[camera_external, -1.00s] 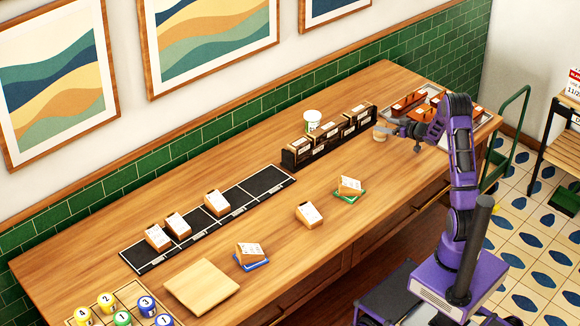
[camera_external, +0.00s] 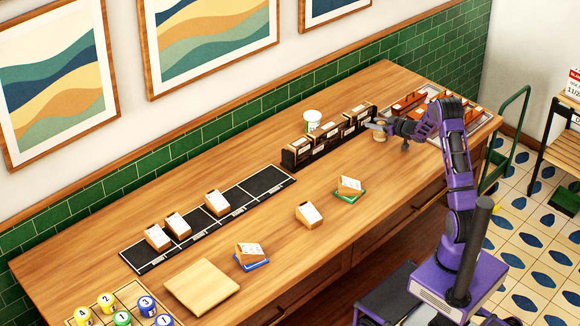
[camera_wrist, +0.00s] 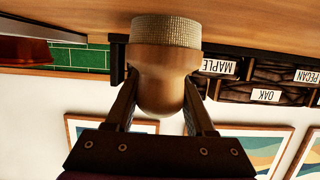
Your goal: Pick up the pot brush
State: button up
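The pot brush (camera_wrist: 165,62) has a rounded wooden handle and a wide ring of pale bristles. It stands upright on the wooden counter (camera_external: 330,235), bristles down; the wrist view shows it upside down. In the external view the brush (camera_external: 380,136) is small and partly hidden by my gripper (camera_external: 388,131). My gripper is open, with its fingers spread apart. In the wrist view the handle lies between the two fingers of my gripper (camera_wrist: 161,92), with gaps beside its rounded end. Contact at the fingertips cannot be made out.
A dark rack of labelled blocks (camera_external: 325,140) stands just left of the brush, with a white cup (camera_external: 312,121) behind it. A tray (camera_external: 480,121) with reddish-brown items lies on the right. The counter in front of the rack is mostly clear.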

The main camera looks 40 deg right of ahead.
grip_shut()
